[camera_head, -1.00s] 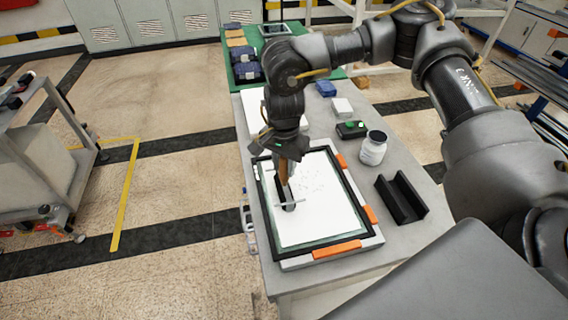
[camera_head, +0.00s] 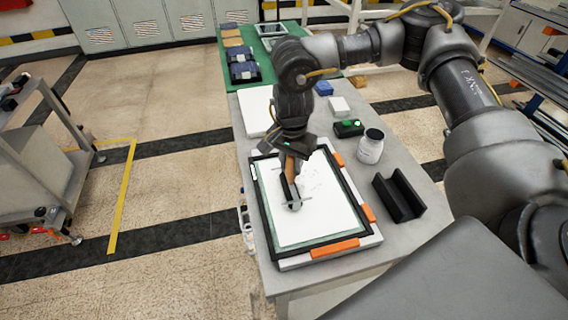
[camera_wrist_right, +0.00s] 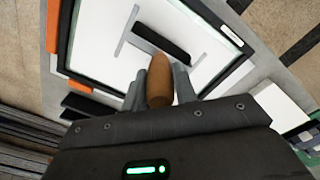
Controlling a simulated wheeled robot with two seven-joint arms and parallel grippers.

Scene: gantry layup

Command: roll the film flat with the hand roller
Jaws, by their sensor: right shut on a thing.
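The white film (camera_head: 325,205) lies in a flat tray with a black frame (camera_head: 264,220) and orange clips (camera_head: 335,249). Small dark specks show on the film right of the roller. My right gripper (camera_head: 291,155) is shut on the brown wooden handle of the hand roller (camera_head: 290,192). The roller's dark cylinder is down at the film's left half, seemingly touching it. In the right wrist view the handle (camera_wrist_right: 159,82) sits between the fingers (camera_wrist_right: 158,90), with the black cylinder (camera_wrist_right: 160,43) beyond. My left gripper is not in view.
A black grooved cradle (camera_head: 405,205) stands empty right of the tray. A white jar (camera_head: 370,150), a black box with a green top (camera_head: 348,128) and a white block (camera_head: 339,106) stand behind it. A green mat (camera_head: 238,45) with blue packs lies at the back.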

